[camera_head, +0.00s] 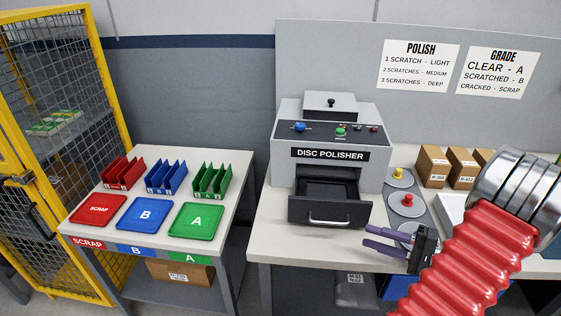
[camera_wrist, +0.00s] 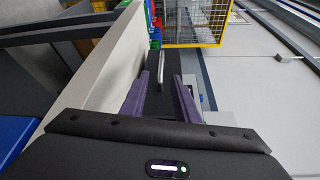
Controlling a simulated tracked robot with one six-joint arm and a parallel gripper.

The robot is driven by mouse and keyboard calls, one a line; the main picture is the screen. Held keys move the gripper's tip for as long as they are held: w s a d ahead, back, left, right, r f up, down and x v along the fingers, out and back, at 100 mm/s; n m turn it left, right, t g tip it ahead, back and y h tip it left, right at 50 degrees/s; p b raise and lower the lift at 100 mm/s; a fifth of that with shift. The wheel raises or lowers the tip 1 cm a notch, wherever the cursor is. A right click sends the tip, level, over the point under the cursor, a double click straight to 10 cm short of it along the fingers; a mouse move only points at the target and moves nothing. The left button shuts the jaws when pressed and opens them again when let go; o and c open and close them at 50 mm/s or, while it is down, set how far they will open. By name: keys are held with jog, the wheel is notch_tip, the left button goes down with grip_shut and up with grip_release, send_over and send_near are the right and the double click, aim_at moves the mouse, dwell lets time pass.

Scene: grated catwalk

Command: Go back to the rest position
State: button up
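My gripper (camera_head: 367,237) is in front of the polisher bench, just right of the open drawer's front. Its two purple fingers point left and are apart with nothing between them; they also show spread in the wrist view (camera_wrist: 165,88). The disc polisher (camera_head: 330,155) is a grey machine with colored knobs on top. Its dark drawer (camera_head: 345,213) is pulled out and looks empty inside. The drawer's pale handle (camera_head: 328,220) is left of my fingertips and apart from them. My red ribbed arm covers the right part of the bench.
A left table (camera_head: 110,238) holds red (camera_head: 98,209), blue (camera_head: 142,214) and green (camera_head: 196,221) trays with matching racks behind. A yellow mesh cage (camera_head: 55,75) stands far left. Grey pads with knobbed discs (camera_head: 407,204) and cardboard boxes (camera_head: 433,166) lie right of the polisher.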

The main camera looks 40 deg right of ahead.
jog(key=w+a+r+n+g+y, duration=0.1)
jog(key=w+a+r+n+g, duration=0.2)
jog(key=a, duration=0.4)
jog(key=w+a+r+n+g, duration=0.1)
jog(key=w+a+n+g, duration=0.2)
jog(key=a, duration=0.4)
jog(key=w+a+r+n+g+y, duration=0.1)
jog(key=w+a+r+g, duration=0.15)
jog(key=a+g, duration=0.35)
jog(key=s+a+r+n+t+h, duration=0.1)
jog(key=a+r+n+h, duration=0.3)
jog(key=a, duration=0.5)
jog(key=s+a+r+n+t+h, duration=0.1)
jog(key=a+r+n+h, duration=0.3)
jog(key=a, duration=0.6)
jog(key=shift+s+r+h, duration=0.2)
jog(key=shift+h, duration=0.4)
jog(key=shift+d, duration=0.1)
